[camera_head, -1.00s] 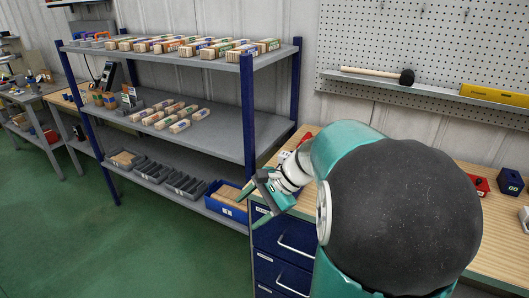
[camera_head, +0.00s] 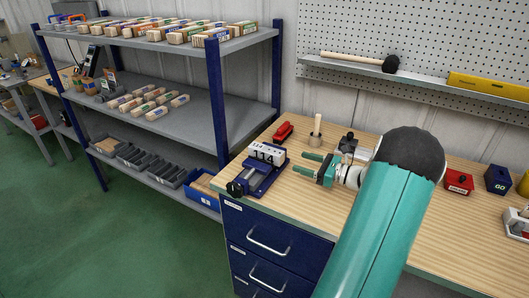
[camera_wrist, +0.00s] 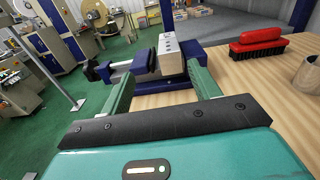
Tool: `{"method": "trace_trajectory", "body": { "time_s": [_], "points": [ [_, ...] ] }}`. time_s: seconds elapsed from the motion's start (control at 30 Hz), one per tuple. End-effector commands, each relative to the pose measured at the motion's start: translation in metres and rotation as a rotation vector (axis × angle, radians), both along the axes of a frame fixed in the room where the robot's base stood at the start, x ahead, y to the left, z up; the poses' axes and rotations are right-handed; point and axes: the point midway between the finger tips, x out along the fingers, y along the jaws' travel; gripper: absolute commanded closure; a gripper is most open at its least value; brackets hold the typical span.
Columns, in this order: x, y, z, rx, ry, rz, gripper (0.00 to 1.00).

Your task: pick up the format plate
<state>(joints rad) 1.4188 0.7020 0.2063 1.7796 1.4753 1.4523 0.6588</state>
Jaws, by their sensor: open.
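A pale block marked "114" (camera_head: 266,153), which looks like the format plate, sits in a blue vise-like fixture (camera_head: 257,180) at the left end of the wooden bench. In the wrist view, the pale block (camera_wrist: 168,58) stands upright ahead, between the lines of my fingers, against the blue fixture (camera_wrist: 192,66). My gripper (camera_head: 301,163) is just right of the block, with its two green fingers pointing left toward it. In the wrist view my gripper (camera_wrist: 162,82) is open, with nothing between its fingers. The fingers appear apart from the block.
A red brush (camera_head: 284,131) and a wooden holder with a stick (camera_head: 316,135) stand behind my gripper. A dark clamp-like device (camera_head: 348,143) is near my wrist. A red box (camera_head: 459,181) and a blue box (camera_head: 498,179) stand further right. A loaded shelf rack (camera_head: 170,75) is at left.

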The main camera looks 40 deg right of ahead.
Motion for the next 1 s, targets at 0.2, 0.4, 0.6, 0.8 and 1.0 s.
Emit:
{"method": "trace_trajectory", "body": {
  "time_s": [0.2, 0.4, 0.6, 0.8, 1.0],
  "points": [
    [0.004, -0.004, -0.003, 0.025, -0.016, -0.031, 0.38],
    [0.04, 0.009, -0.003, 0.024, -0.015, -0.032, 0.38],
    [0.069, 0.018, -0.003, 0.023, -0.014, -0.031, 0.38],
    [0.081, 0.021, -0.003, 0.022, -0.014, -0.03, 0.38],
    [0.11, 0.028, -0.005, 0.023, -0.014, -0.027, 0.38]
  ]
}}
